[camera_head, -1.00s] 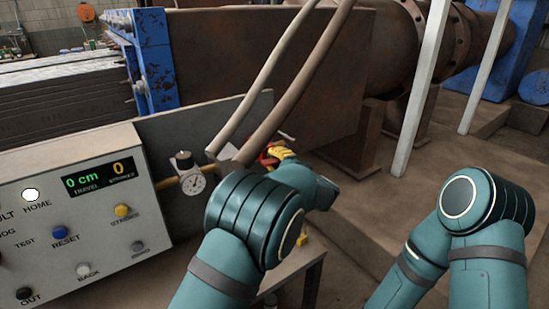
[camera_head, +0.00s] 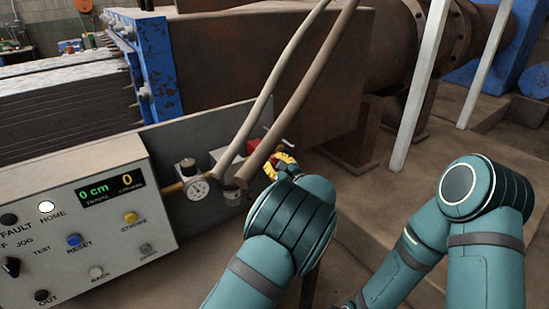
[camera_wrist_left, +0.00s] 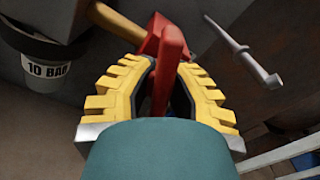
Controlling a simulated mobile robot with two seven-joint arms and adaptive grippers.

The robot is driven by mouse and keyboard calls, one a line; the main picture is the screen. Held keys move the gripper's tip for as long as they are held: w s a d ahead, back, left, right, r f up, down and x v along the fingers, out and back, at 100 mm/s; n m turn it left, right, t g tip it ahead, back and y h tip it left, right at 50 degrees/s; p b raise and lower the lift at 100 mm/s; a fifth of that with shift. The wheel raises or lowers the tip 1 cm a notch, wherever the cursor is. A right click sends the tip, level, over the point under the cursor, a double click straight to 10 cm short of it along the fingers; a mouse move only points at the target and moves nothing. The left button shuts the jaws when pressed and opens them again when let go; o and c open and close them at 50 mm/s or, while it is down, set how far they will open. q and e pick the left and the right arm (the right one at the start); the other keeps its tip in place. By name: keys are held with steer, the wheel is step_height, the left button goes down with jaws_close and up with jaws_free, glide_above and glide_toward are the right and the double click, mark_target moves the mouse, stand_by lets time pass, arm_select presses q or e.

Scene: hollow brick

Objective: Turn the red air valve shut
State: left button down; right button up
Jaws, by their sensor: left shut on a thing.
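The red valve handle (camera_wrist_left: 171,48) runs down between the yellow, ribbed fingers of my left gripper (camera_wrist_left: 160,82) in the left wrist view. The gripper is shut on it. The handle's upper end sits at the end of a brass pipe (camera_wrist_left: 122,22). In the head view, a red part of the valve (camera_head: 257,144) shows just above and left of my left gripper (camera_head: 280,164), partly behind a hose. The handle's lower end is hidden by the gripper. My right arm shows at the right; its gripper is out of view.
A control panel (camera_head: 75,215) reading "0 cm" and "0" stands at left. A pressure gauge (camera_head: 198,188) sits beside the valve. Two hoses (camera_head: 290,100) hang across the valve area. A grey pole (camera_head: 420,85) stands at right. A "10 BAR" cup (camera_wrist_left: 47,70) is near the valve.

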arm_select(q)
steer(key=m+p, duration=0.2)
steer(key=m, duration=0.1)
steer(key=shift+r, duration=0.1)
steer(key=shift+m+p, duration=0.55)
steer(key=shift+m, duration=0.35)
steer(key=c, duration=1)
jaws_free()
steer(key=v, duration=1.2)
steer(key=shift+s, duration=0.1)
